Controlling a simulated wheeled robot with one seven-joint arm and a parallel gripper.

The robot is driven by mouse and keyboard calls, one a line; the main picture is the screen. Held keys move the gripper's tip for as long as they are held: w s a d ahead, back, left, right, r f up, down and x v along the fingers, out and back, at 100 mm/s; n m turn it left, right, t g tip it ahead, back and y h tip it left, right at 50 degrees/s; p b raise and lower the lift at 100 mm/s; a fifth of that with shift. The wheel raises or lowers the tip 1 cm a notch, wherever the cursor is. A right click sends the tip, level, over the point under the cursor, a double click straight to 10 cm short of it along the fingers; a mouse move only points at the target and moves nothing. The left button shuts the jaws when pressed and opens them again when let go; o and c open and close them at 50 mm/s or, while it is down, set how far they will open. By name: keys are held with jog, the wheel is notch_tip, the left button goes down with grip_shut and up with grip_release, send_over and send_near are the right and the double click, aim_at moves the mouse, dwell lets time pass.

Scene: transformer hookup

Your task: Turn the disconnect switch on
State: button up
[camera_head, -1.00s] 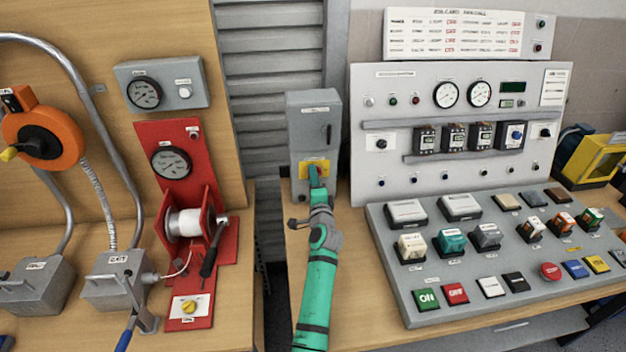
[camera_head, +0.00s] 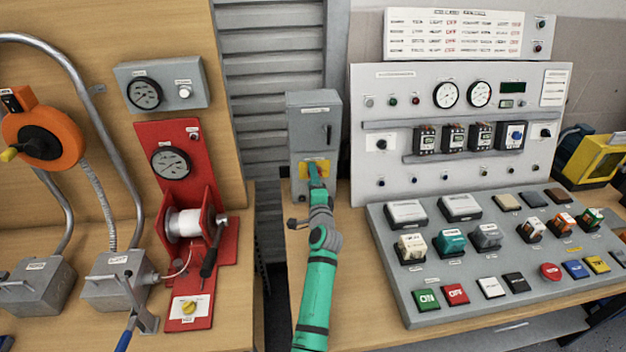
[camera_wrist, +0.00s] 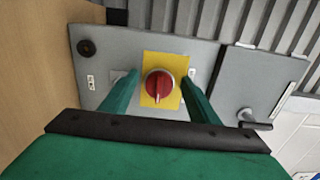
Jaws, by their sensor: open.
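The disconnect switch is a red rotary knob (camera_wrist: 158,86) on a yellow plate (camera_wrist: 163,60), on the front of a grey box (camera_head: 306,115). In the wrist view the knob shows a pale mark along its middle, pointing roughly up and down in that picture. My gripper (camera_wrist: 157,92) is open, its two green fingers on either side of the knob. I cannot tell whether the fingers touch it. In the head view my gripper (camera_head: 316,178) is at the box's yellow plate (camera_head: 318,163) and hides most of the knob.
A grey control desk (camera_head: 400,290) with several buttons stands at right, below an upright meter panel (camera_head: 360,150). A red winch stand (camera_head: 172,135) is at left. The box door has a dark handle (camera_wrist: 255,124). Bare wooden bench (camera_head: 345,330) lies around my arm.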

jog(key=s+d, duration=0.1)
jog(key=s, duration=0.9)
jog(key=shift+s+d, duration=0.2)
jog(key=shift+d, duration=0.2)
